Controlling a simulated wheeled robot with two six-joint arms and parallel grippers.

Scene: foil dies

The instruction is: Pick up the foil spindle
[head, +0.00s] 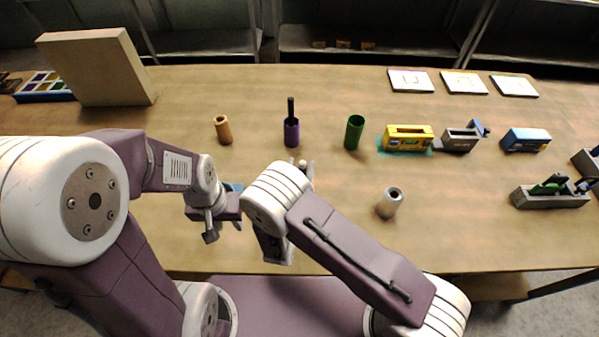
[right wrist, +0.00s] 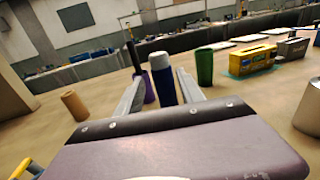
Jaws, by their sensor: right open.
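A blue cylinder with a pale top (right wrist: 162,75) stands upright between the two fingers of my right gripper (right wrist: 160,92) in the right wrist view. The fingers are apart, one on each side of it. I take it for the foil spindle, though no label shows. In the head view only its pale top (head: 302,164) shows by my right gripper (head: 303,172); my right arm hides the rest. My left gripper (head: 223,229) hangs over the near part of the table, left of the right one; its jaws are too small to judge.
On the table (head: 330,230) stand an orange-brown cylinder (head: 223,130), a purple holder with a dark rod (head: 291,132), a green cylinder (head: 354,133) and a grey hollow cylinder (head: 389,203). A yellow box (head: 408,142) and other fixtures are at right. A beige block (head: 97,70) is at left.

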